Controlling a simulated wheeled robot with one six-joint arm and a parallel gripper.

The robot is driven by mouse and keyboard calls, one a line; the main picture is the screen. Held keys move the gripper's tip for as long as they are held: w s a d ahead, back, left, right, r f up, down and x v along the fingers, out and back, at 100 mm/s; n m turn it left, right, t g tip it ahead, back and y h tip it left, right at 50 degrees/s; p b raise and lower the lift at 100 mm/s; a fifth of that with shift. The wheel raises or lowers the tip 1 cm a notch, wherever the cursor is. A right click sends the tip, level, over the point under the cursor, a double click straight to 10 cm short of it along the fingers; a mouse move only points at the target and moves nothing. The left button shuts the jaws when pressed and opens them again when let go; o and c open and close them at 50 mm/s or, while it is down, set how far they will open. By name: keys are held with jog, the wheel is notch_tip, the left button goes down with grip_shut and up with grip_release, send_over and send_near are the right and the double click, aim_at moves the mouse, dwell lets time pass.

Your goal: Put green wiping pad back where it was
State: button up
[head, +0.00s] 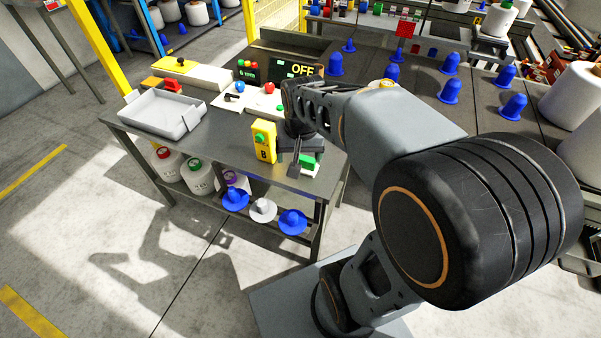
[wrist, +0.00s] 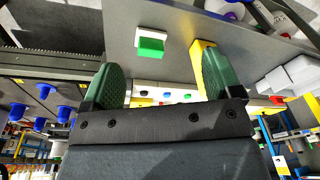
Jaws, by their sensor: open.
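The green wiping pad (head: 308,161), a green block with a white part, lies on the grey worktable (head: 222,153) near its front right corner. It also shows in the wrist view (wrist: 151,46), beyond my fingertips and apart from them. My gripper (head: 294,160) is over the table just left of the pad in the head view. In the wrist view my gripper (wrist: 160,78) has its two green-lined fingers spread with nothing clearly between them. The pad's original place is not marked in these frames.
A yellow box marked B (head: 263,141) stands close to my gripper; its yellow side shows by one finger in the wrist view (wrist: 203,47). A grey tray (head: 160,114) is at the table's left. Button panels (head: 262,97) line the back. Bobbins and cones fill the lower shelf.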

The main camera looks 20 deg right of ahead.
jog(key=s+a+n+t, duration=0.1)
jog(key=s+a+n, duration=0.2)
jog(key=s, duration=0.4)
jog(key=shift+f+n, duration=0.25)
jog(key=shift+n, duration=0.35)
